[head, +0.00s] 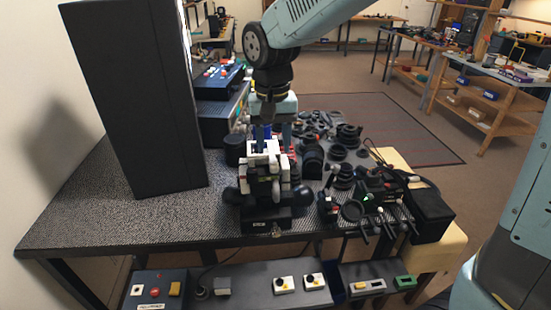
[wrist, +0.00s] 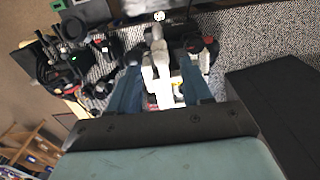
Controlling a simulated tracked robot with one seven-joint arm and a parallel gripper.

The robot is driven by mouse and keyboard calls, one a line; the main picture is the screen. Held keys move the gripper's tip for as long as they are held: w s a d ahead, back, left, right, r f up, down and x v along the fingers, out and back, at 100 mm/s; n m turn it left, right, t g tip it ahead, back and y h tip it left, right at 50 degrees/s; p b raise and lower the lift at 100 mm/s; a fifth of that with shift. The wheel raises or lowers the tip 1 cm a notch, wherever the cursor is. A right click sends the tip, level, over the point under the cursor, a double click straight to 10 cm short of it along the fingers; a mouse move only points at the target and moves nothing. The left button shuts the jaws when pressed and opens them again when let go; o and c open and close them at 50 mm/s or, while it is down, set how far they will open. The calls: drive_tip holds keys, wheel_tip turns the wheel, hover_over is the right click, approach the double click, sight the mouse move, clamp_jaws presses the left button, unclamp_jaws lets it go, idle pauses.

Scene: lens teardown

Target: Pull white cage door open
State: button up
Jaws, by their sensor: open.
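The white cage (head: 262,152) stands upright on a black base near the front middle of the table. Its white parts also show in the wrist view (wrist: 161,68), between and beyond my fingers. I cannot tell which white part is the door. My gripper (head: 276,130) is above and just behind the cage in the head view, pointing down. In the wrist view its two blue fingers (wrist: 160,90) are apart, one on each side of a white part. I cannot tell whether either finger touches it. The cage's far side is hidden.
A tall black box (head: 140,100) stands on the left of the table (head: 80,210). Black lens parts (head: 345,135) crowd the back right. Tools and a black box (head: 432,212) lie at the right. The table's front left is clear.

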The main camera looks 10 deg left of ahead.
sight(274, 163)
drive_tip(key=shift+f, duration=2.5)
clamp_jaws()
drive_tip(key=shift+d, duration=0.1)
